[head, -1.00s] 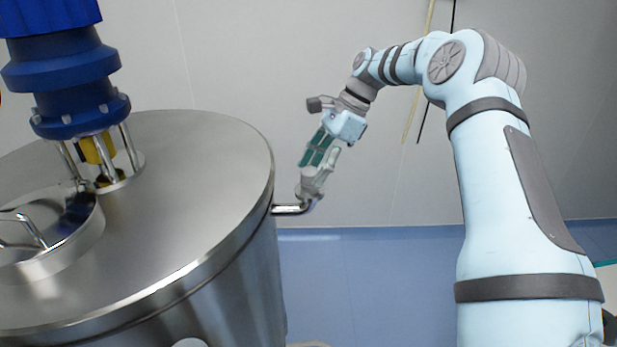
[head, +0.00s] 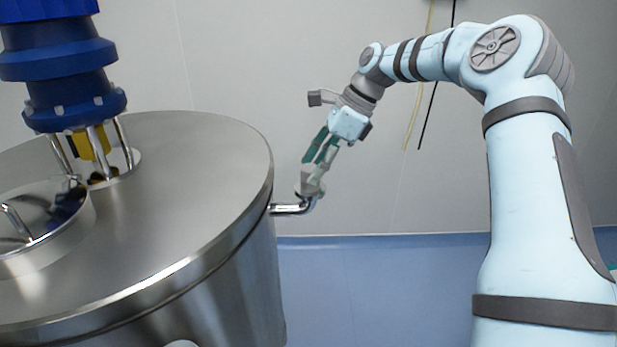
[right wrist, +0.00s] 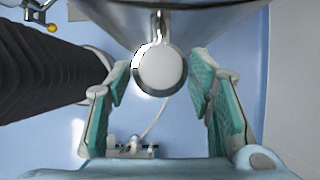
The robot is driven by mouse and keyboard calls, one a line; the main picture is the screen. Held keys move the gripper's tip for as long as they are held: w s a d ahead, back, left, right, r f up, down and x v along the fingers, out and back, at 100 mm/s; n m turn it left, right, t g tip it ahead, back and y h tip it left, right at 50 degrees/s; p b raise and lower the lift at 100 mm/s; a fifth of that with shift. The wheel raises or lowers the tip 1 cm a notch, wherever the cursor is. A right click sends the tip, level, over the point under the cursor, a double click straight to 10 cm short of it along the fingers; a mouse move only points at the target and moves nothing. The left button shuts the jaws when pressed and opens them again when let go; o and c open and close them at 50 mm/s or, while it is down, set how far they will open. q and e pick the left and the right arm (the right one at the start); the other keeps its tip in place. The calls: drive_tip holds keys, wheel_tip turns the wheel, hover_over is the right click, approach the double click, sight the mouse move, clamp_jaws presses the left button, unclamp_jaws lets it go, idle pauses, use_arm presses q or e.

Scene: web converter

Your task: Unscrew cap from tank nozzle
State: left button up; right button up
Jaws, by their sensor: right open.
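The steel tank (head: 200,190) stands at the left in the head view. Its short bent nozzle (head: 288,209) sticks out to the right from the tank's side. In the right wrist view, a round pale cap (right wrist: 160,70) faces the camera at the nozzle end, below the tank wall. My right gripper (head: 313,182) is at the nozzle's outer end in the head view. Its green-padded fingers (right wrist: 160,75) are open on either side of the cap, with visible gaps to it. In the head view the fingers partly hide the nozzle end. My left gripper is not in view.
A blue motor (head: 65,60) and a round steel hatch (head: 45,235) sit on the tank top. A grey wall is behind, above a blue floor. The wrist view shows a dark ribbed column (right wrist: 50,80) at the left and small fittings (right wrist: 130,148) below.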

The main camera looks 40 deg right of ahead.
drive_tip(key=shift+f+m+t+b, duration=0.25)
drive_tip(key=shift+m+b, duration=0.35)
drive_tip(key=shift+b, duration=0.35)
drive_tip(key=shift+s+a+m+t+h+b, duration=0.15)
drive_tip(key=shift+m+t+h+b, duration=0.2)
drive_tip(key=shift+m+b, duration=0.3)
drive_tip(key=shift+r, duration=0.1)
drive_tip(key=shift+r+m, duration=0.15)
drive_tip(key=shift+m, duration=0.1)
drive_tip(key=b, duration=0.1)
drive_tip(key=m+h+b, duration=0.1)
drive_tip(key=shift+f+m+b, duration=0.25)
drive_tip(key=shift+m+b, duration=0.05)
drive_tip(key=shift+b, duration=0.05)
drive_tip(key=shift+s+a+r+m+t+h+b, duration=0.15)
drive_tip(key=shift+m+t+h+b, duration=0.15)
drive_tip(key=shift+m+b, duration=0.3)
drive_tip(key=shift+r, duration=0.1)
